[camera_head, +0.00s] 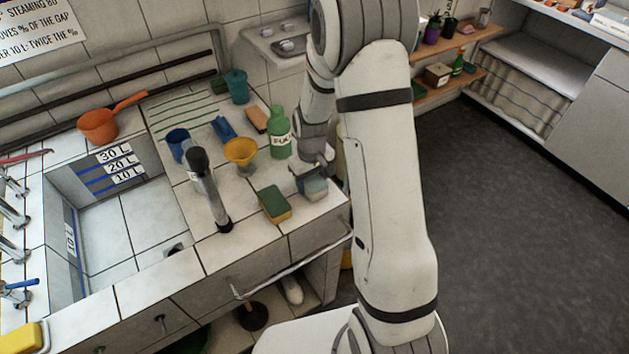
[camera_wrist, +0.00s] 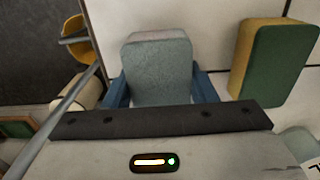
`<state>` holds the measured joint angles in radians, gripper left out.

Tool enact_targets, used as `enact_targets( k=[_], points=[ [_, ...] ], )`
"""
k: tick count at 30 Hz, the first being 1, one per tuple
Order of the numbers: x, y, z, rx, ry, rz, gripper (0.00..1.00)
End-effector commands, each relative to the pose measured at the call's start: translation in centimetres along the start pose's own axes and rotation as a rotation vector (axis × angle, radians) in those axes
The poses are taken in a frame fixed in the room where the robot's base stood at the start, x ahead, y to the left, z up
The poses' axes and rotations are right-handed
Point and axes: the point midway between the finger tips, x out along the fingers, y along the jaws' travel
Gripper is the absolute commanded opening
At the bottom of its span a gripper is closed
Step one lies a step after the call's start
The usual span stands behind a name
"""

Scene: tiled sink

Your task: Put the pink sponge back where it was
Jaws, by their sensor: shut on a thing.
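My gripper (camera_head: 311,176) is at the counter's front right corner, shut on a sponge block. In the wrist view the pink sponge (camera_wrist: 158,72) sits between the two blue fingers; its near face looks pale grey-blue, with a faint pinkish far edge. It also shows in the head view (camera_head: 316,189), low over or on the tiles; I cannot tell whether it touches them. Its underside is hidden.
A green and yellow sponge (camera_head: 274,204) lies just left of my gripper. A green bottle (camera_head: 279,138), yellow funnel (camera_head: 240,152), brown sponge (camera_head: 256,119) and black-topped tap (camera_head: 209,190) stand nearby. The sink basin is left. A rail (camera_head: 290,268) runs along the counter front.

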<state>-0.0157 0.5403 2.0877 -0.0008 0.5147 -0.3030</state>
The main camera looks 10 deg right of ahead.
Motion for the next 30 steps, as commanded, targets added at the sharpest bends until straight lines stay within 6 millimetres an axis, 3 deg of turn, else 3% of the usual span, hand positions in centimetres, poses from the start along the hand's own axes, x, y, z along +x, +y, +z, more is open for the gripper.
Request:
enact_targets(
  k=[12,13,21,30],
  points=[
    [1.22,0.05,0.02,0.001,0.001,0.0,0.15],
    [1.19,0.06,0.01,0.001,0.001,0.0,0.52],
    [1.05,0.08,0.02,0.002,0.001,0.0,0.73],
    [0.62,0.12,0.02,0.002,0.001,0.0,0.73]
  ],
)
